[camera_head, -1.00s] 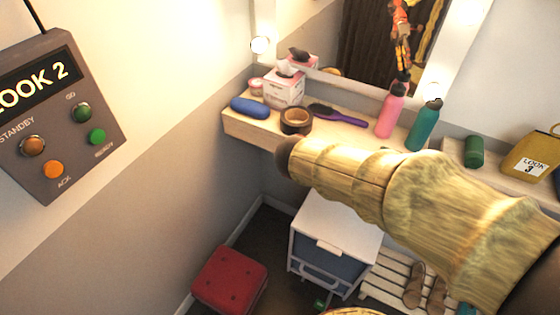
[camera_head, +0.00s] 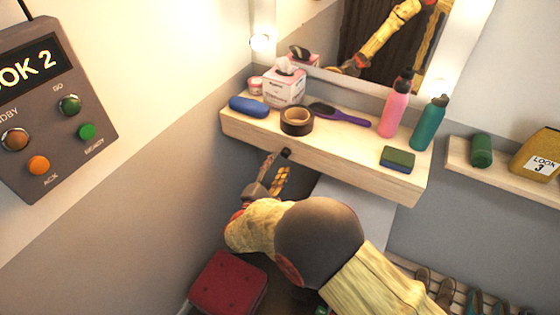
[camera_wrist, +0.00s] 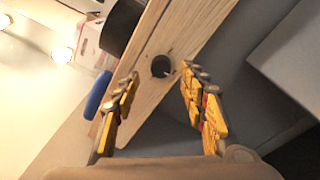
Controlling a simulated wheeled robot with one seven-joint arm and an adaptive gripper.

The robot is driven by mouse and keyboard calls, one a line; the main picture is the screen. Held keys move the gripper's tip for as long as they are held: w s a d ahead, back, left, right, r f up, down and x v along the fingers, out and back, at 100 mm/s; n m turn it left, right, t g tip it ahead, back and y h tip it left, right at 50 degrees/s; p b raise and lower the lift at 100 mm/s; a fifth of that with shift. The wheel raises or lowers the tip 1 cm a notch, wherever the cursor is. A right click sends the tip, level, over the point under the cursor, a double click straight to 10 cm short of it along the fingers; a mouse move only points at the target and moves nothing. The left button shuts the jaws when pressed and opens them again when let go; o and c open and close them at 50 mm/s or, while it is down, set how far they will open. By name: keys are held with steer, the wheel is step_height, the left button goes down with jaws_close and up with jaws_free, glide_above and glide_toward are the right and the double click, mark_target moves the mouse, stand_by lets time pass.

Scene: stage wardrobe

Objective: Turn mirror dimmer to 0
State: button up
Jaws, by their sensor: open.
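The dimmer knob (camera_head: 286,153) is a small dark round knob on the front face of the wooden shelf (camera_head: 330,160) under the mirror. In the wrist view the knob (camera_wrist: 161,66) shows a small light mark on its right side. My gripper (camera_head: 274,174) is just below and in front of the knob in the head view. In the wrist view my gripper (camera_wrist: 160,85) has its yellow fingers spread, one on each side of the knob and nearer the camera. Nothing is between the fingers, and they look apart from the knob. Any scale around the knob cannot be read.
A red stool (camera_head: 228,284) stands below.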

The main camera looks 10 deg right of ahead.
mark_target(284, 155)
steer(key=shift+b+x, duration=0.5)
steer(key=shift+x, duration=1.6)
steer(key=shift+c, duration=0.2)
jaws_close()
